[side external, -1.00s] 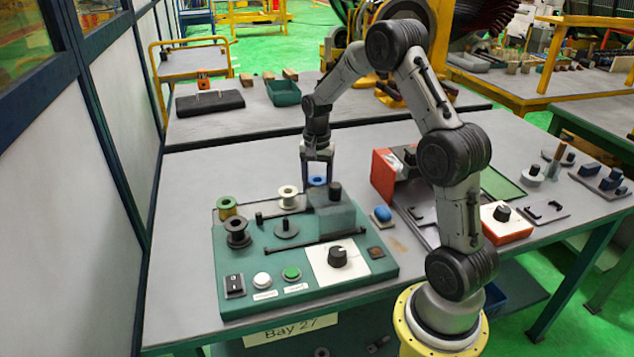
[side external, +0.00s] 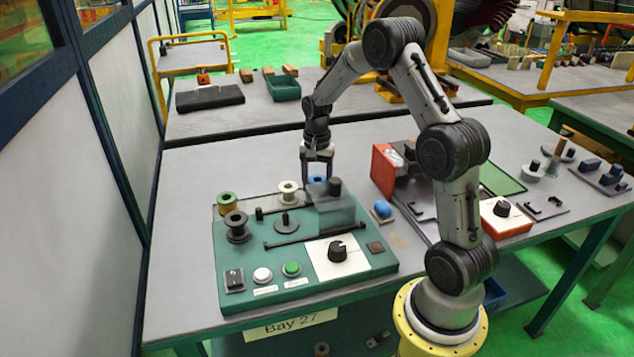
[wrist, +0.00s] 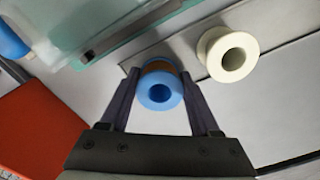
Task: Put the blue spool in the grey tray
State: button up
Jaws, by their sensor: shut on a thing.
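The blue spool (wrist: 160,78) is between the fingers of my gripper (wrist: 161,86) in the wrist view, its open end facing the camera. My gripper is shut on it, with a finger on each side. In the side view my gripper (side external: 317,182) points down behind the green panel, and a little of the blue spool (side external: 316,180) shows at its fingertips. A grey block on the panel partly hides it, so I cannot tell if it is lifted. A flat grey tray-like plate (side external: 424,226) lies right of the panel; I cannot be sure it is the grey tray.
A cream spool (wrist: 232,53) stands close beside the blue one. The green panel (side external: 240,268) carries a dark spool (side external: 237,228), buttons and a knob. A red-orange box (side external: 384,170) is to the right.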

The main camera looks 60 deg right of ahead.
dwell(0.4)
jog(key=o, duration=1.4)
jog(key=shift+o, duration=0.4)
jog(key=shift+r, duration=0.1)
notch_tip(320, 180, up, 7)
